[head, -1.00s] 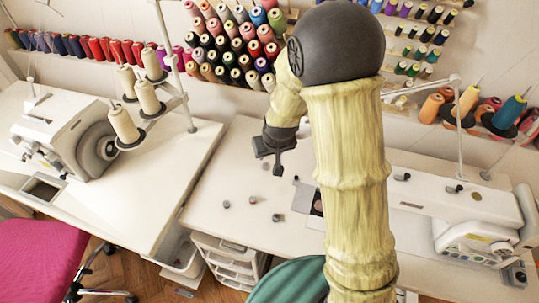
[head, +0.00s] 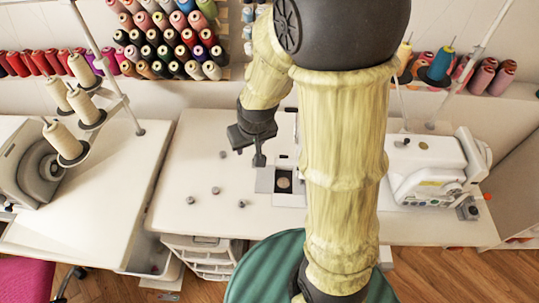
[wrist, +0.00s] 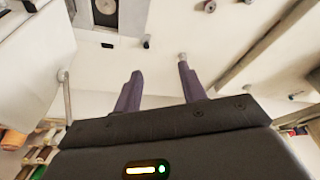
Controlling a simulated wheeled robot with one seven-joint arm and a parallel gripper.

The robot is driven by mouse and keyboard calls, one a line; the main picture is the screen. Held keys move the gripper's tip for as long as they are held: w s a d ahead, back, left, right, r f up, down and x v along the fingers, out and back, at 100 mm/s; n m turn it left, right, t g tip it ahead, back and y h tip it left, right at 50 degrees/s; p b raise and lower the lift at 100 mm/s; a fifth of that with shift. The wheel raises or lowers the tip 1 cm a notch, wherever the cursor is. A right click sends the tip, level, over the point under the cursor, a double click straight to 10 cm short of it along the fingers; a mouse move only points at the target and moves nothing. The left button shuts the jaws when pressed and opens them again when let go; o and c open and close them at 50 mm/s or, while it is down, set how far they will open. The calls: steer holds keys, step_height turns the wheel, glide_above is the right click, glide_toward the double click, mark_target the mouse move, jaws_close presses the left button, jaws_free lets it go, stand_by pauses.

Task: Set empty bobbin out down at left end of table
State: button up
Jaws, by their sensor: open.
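Several small grey bobbins stand apart on the white table: one near the back (head: 223,154), and others at the front left (head: 191,200), (head: 215,190) and (head: 241,204). I cannot tell which are empty. My gripper (head: 258,160) is above the table, right of the back bobbin. In the wrist view its two dark fingers (wrist: 160,71) are apart with nothing held between them. A bobbin (wrist: 182,56) shows just beyond the right fingertip, and another (wrist: 146,41) lies farther off. A round metal disc (head: 284,183) sits in the sewing machine's open plate, right of my gripper.
The table's left end (head: 165,195) is bare. A second table (head: 105,185) with a machine and thread cones (head: 88,105) stands to its left. A white sewing machine (head: 435,165) is at the right. A green stool (head: 265,270) and drawers (head: 205,255) are in front.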

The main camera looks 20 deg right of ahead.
steer(key=s+d+r+m+g, duration=0.1)
steer(key=s+d, duration=0.3)
steer(key=s, duration=0.4)
steer(key=shift+s+r+h, duration=0.15)
steer(key=shift+r+h, duration=0.15)
steer(key=shift+r, duration=0.45)
